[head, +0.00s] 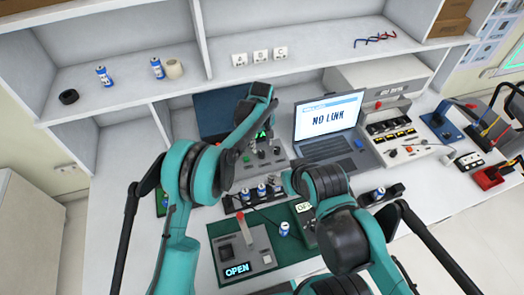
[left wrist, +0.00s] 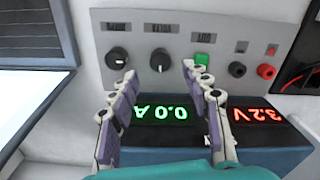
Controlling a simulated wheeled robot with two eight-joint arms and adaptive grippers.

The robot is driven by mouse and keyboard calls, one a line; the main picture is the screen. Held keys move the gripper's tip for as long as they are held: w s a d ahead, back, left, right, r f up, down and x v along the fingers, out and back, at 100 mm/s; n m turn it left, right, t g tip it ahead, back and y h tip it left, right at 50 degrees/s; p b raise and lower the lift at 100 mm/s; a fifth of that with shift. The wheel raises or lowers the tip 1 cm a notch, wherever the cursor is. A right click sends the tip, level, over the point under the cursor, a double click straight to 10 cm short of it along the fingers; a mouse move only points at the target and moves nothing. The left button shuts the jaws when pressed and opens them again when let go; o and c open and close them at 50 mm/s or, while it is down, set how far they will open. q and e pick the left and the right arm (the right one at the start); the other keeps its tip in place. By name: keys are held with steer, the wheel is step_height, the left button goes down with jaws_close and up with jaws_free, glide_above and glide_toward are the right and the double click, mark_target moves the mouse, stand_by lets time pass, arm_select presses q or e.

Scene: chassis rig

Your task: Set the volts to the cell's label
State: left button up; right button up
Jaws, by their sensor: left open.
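The grey power supply (head: 258,166) stands at the table's back middle. The green display reads 0.0 A; the red voltage display (left wrist: 257,115) seems to read 3.2 V. My left gripper (left wrist: 158,70) is open, with its fingers on either side of one knob (left wrist: 160,60); contact is unclear. The other knob (left wrist: 117,59) is just outside the left finger. A blue-and-white cell (head: 284,229) stands on the green mat (head: 288,246); its label is unreadable. My right gripper is not visible.
Several cells (head: 262,190) stand in a dark rack before the supply. A grey box (head: 258,240) shows OPEN. A laptop (head: 328,120) shows NO LINK. My right arm covers part of the mat. Another cell (head: 379,193) stands at a dark holder on the right.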

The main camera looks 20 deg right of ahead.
mark_target(261, 152)
arm_select(q)
step_height(261, 152, down, 5)
steer(key=shift+f+b, duration=0.1)
steer(key=shift+b, duration=0.45)
steer(key=shift+c, duration=0.4)
jaws_close()
